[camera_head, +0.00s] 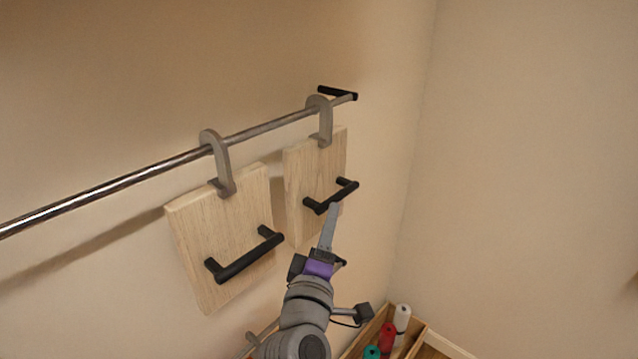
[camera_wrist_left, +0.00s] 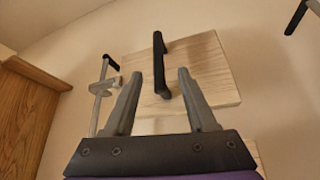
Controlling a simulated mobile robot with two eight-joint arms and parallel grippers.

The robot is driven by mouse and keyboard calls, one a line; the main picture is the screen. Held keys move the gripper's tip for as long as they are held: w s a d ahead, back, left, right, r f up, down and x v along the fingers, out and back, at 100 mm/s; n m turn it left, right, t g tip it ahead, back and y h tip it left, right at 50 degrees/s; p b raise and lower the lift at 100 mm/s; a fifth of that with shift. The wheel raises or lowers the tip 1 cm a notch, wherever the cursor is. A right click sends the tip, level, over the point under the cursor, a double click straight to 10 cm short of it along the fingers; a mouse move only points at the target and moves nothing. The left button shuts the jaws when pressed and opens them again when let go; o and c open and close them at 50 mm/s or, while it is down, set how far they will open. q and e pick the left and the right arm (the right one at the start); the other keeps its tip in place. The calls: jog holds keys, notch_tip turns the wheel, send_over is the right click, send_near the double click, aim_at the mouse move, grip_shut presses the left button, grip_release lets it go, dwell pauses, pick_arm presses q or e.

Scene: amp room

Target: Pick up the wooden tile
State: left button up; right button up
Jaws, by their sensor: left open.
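Two pale wooden tiles hang on a metal rail (camera_head: 130,178) by grey hooks. The left tile (camera_head: 205,228) has a black bar handle (camera_head: 245,257). The right tile (camera_head: 305,170), farther along the rail, has a similar black handle (camera_head: 331,197). My left gripper (camera_head: 334,208) reaches up from below to the right tile's handle. In the left wrist view, the open fingers (camera_wrist_left: 160,75) stand on either side of a black handle (camera_wrist_left: 159,52) on a wooden tile (camera_wrist_left: 210,62). I cannot tell how deep the handle sits between them. My right gripper is not in view.
The wall stands close behind the tiles, and a corner lies to their right. The rail ends in a black stop (camera_head: 338,93). Below right, a wooden box (camera_head: 414,338) holds white (camera_head: 402,318), red (camera_head: 387,338) and teal (camera_head: 372,352) rolls.

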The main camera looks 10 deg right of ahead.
aim_at(337, 194)
pick_arm(q)
jog(key=p+x, duration=0.1)
jog(key=x, duration=0.6)
jog(key=shift+w+d+r, duration=0.15)
jog(key=shift+w+d, duration=0.15)
jog(key=shift+s, duration=0.15)
jog(key=shift+c, duration=0.9)
grip_shut()
